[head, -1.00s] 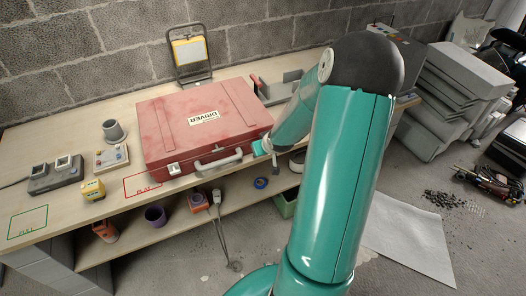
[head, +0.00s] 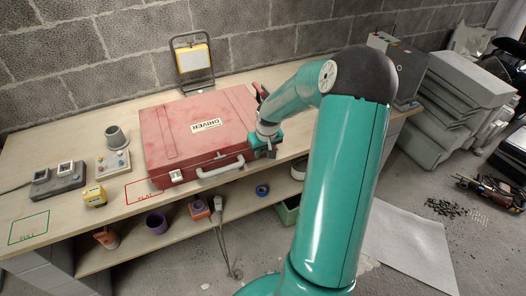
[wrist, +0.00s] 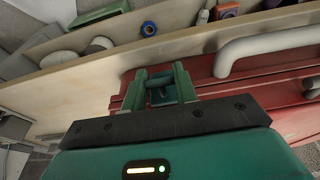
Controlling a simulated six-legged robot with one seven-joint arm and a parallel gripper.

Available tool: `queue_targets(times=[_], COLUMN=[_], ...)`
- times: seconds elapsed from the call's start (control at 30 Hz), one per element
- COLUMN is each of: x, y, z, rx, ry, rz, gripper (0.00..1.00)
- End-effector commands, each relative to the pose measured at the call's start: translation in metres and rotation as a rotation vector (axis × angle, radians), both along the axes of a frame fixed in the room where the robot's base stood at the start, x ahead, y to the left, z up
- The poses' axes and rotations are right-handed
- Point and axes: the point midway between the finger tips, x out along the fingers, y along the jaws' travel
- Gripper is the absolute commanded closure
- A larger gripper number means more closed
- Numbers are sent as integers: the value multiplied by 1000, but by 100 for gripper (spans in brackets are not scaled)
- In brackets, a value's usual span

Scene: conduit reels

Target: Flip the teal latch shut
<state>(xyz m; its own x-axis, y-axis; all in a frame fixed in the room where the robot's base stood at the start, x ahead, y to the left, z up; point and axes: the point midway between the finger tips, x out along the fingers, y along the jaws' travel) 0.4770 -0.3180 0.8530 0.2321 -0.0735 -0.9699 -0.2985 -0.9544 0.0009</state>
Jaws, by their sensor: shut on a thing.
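The red case (head: 185,140) marked DRIVER lies closed on the workbench, its grey handle (head: 220,169) facing the front. My gripper (head: 270,151) is at the case's front right corner, right of the handle. In the wrist view my gripper's fingers (wrist: 160,86) are close together at the case's front edge. A small dark teal piece (wrist: 160,96), apparently the teal latch, shows between them. My gripper hides most of it, so I cannot tell its angle. A silver latch (head: 176,175) is on the front left of the case.
A work lamp (head: 193,56) stands behind the case. A grey cup (head: 115,137), a yellow device (head: 94,196) and a charger (head: 57,180) stand to its left. A lower shelf (head: 130,248) holds a purple cup (head: 156,221) and a blue tape roll (head: 262,190).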

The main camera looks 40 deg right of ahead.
Motion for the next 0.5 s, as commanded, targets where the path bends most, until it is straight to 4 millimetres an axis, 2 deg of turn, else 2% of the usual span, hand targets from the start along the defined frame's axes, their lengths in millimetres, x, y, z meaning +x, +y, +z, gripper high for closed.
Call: queue_targets(times=[0.17,0.2,0.3,0.5], x=[0,0,0,0], y=[0,0,0,0], z=[0,0,0,0], rx=[0,0,0,0], ry=[-1,-1,-1,-1], rz=[0,0,0,0], gripper=[94,69,50,49])
